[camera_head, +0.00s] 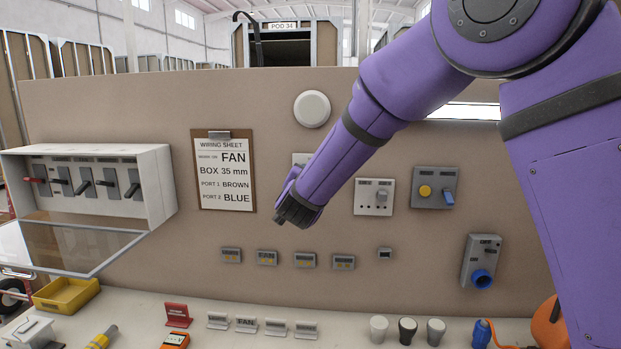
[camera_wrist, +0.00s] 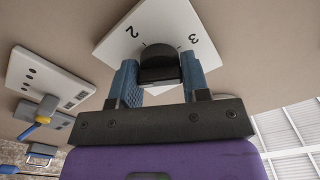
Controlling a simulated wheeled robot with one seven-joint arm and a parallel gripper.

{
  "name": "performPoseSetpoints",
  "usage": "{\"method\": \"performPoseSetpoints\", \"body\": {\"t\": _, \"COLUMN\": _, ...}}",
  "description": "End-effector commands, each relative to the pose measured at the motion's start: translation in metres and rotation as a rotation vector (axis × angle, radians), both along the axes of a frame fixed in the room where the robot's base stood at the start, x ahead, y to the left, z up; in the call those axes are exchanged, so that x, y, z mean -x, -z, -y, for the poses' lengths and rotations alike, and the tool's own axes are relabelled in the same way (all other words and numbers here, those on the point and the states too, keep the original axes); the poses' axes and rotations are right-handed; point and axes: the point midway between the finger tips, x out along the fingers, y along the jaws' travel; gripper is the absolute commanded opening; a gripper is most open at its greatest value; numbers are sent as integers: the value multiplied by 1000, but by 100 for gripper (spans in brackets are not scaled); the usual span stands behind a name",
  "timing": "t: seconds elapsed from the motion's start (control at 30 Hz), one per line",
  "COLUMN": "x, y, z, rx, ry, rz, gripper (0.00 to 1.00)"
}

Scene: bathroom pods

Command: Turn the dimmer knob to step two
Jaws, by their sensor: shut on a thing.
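The black dimmer knob (camera_wrist: 159,62) sits on a white wall plate (camera_wrist: 176,22) in the wrist view. The numerals 2 and 3 show on the plate, rotated in this view; other marks are hidden by the knob and fingers. My gripper (camera_wrist: 160,76) has its blue fingers on both sides of the knob and is shut on it. I cannot tell which step the knob points to. In the head view, my gripper (camera_head: 291,209) is at the wall panel, and only a corner of the white dimmer plate (camera_head: 301,158) shows behind my arm.
A wiring sheet (camera_head: 224,172) hangs to the left. Small grey labelled boxes (camera_head: 304,261) are below. A switch box (camera_head: 90,185) juts out at the left.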

Motion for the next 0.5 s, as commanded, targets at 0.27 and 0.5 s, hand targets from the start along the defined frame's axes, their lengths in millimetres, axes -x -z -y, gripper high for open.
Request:
{"method": "performPoseSetpoints", "body": {"t": 0.27, "x": 0, "y": 2, "z": 0, "rx": -257, "ry": 0, "rz": 46, "gripper": 19}}
{"method": "performPoseSetpoints", "body": {"t": 0.5, "x": 0, "y": 2, "z": 0, "rx": -481, "ry": 1, "rz": 90, "gripper": 19}}
